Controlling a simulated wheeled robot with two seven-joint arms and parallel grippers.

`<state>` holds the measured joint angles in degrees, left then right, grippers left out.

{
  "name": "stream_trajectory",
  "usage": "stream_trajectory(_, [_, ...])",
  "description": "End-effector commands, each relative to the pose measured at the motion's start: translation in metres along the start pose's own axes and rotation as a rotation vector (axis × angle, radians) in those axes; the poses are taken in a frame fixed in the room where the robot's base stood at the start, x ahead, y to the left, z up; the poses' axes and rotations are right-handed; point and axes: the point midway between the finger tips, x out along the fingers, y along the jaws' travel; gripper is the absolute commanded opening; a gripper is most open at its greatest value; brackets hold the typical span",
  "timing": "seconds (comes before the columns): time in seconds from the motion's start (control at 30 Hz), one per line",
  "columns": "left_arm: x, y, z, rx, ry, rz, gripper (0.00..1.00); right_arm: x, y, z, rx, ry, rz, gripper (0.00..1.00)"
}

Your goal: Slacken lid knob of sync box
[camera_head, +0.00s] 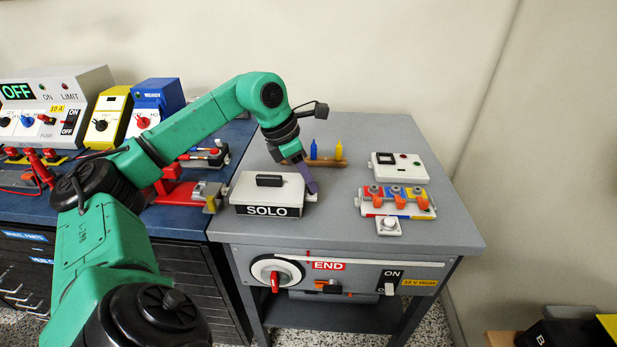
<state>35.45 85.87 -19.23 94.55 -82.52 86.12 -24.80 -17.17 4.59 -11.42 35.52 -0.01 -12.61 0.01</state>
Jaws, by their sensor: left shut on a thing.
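A white-lidded box (245,190) with a dark front marked SOLO stands on the grey table. A black handle (269,181) sits on its lid. My left gripper (313,191) reaches down from above at the right end of this box, its purple fingers close together. It is shut on what looks like the lid knob, a small part at the box's right side, mostly hidden by the fingers. The name sync box cannot be read on it. My right gripper is not in view.
Right of the box stand a white unit with coloured blocks and orange levers (397,202) and a white meter box (399,167). The grey table (447,222) has bare room at right. A blue bench adjoins at left.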

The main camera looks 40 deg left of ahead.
Motion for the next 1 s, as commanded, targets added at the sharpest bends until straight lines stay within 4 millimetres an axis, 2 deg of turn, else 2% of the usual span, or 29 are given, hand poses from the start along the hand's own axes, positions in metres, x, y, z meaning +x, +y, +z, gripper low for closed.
stream_trajectory(0.03, [-0.001, 0.000, 0.000, 0.000, -0.001, 0.000, 0.35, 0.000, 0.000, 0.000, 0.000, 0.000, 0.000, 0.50])
stream_trajectory(0.1, [-0.001, 0.000, 0.000, 0.000, -0.001, 0.000, 0.62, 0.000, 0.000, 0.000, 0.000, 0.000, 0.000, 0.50])
stream_trajectory(0.63, [-0.001, 0.000, 0.000, 0.028, -0.001, -0.013, 0.62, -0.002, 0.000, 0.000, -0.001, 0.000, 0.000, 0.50])
stream_trajectory(0.77, [-0.003, 0.001, 0.002, 0.153, -0.003, -0.067, 0.62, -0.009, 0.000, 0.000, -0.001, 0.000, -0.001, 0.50])
stream_trajectory(0.97, [-0.006, 0.002, 0.005, 0.475, -0.005, -0.205, 0.62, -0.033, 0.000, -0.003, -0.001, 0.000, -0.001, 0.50])
stream_trajectory(1.0, [-0.011, 0.005, 0.004, 0.503, -0.005, -0.208, 0.62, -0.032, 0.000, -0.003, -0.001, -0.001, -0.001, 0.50])
